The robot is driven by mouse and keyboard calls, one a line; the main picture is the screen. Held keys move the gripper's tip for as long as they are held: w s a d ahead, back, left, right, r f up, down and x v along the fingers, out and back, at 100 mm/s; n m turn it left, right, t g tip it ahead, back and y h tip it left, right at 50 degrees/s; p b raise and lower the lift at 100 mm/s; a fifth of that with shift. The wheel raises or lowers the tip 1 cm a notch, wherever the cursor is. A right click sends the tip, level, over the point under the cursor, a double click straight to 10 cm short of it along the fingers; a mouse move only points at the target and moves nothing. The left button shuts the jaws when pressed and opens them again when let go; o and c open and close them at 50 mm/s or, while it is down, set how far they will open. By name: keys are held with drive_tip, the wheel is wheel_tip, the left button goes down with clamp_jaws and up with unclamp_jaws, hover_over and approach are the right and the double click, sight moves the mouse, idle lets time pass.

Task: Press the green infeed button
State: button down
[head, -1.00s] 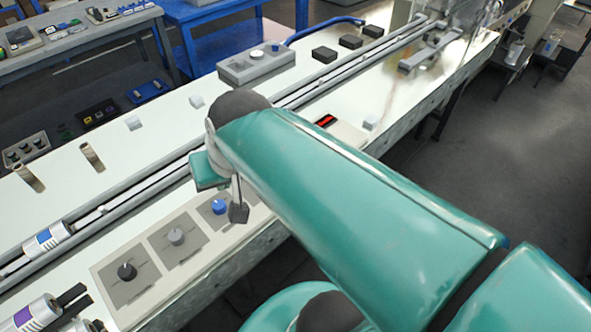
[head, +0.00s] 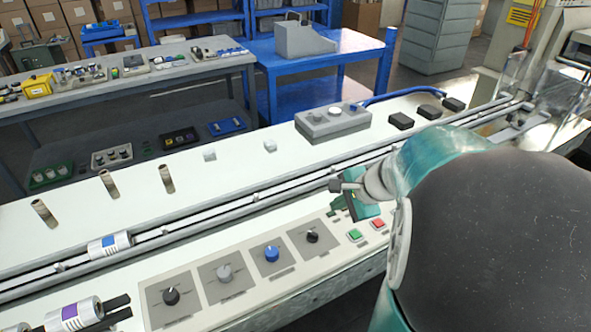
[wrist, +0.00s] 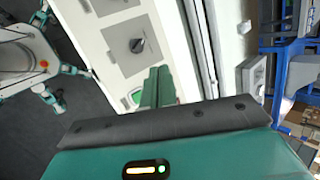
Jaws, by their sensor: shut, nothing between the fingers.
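The green infeed button (head: 355,235) is a small square on the pale control panel along the front of the bench. A red button (head: 378,223) sits just to its right. My gripper (head: 337,208) is above the panel, a little up and left of the green button in the head view, and looks apart from it. Its green fingers are together and empty. In the wrist view my gripper (wrist: 156,88) covers part of the panel, and the green button (wrist: 136,97) shows partly beside the fingers. The red button is hidden there.
A grey control box (head: 333,121) stands farther back.

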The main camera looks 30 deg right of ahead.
sight(359, 236)
drive_tip(key=s+d+f+m+t, duration=0.1)
drive_tip(key=d+f+m+t, duration=0.1)
drive_tip(key=d+m, duration=0.3)
drive_tip(key=d, duration=0.2)
drive_tip(key=shift+d+f+m, duration=0.35)
drive_tip(key=shift+d+m, duration=0.05)
drive_tip(key=shift+f, duration=0.15)
drive_tip(key=shift+f, duration=4.3)
drive_tip(key=shift+f, duration=0.1)
drive_tip(key=shift+f, duration=0.3)
